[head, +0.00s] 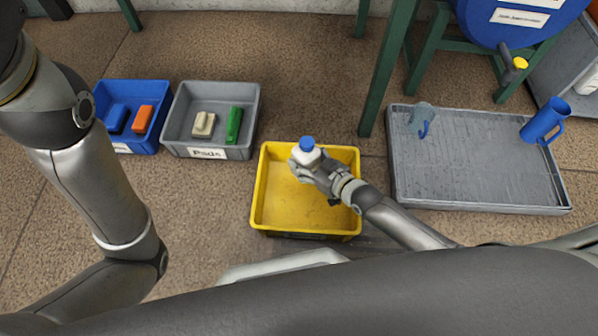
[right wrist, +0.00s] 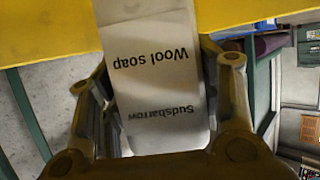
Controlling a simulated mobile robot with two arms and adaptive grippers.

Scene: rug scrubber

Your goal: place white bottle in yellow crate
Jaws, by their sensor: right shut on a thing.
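The white bottle with a blue cap (head: 306,152) is in my right gripper (head: 314,170), which is shut on it. In the head view the bottle and gripper are over the far part of the yellow crate (head: 285,217). I cannot tell how far the bottle is above the crate floor. In the right wrist view the bottle's label (right wrist: 150,70) reads "Wool soap" and "Sudsbarrow", upside down, between the fingers (right wrist: 165,100). A yellow surface of the crate shows behind it. My left arm comes in at the left of the head view, but its gripper is not visible.
A blue bin (head: 102,134) and a grey bin (head: 181,140) with blocks and pads stand left of the crate. A grey tray (head: 470,175) with a blue mug (head: 545,121) and a clear jug (head: 423,118) is at right. A green stand leg (head: 381,90) rises behind.

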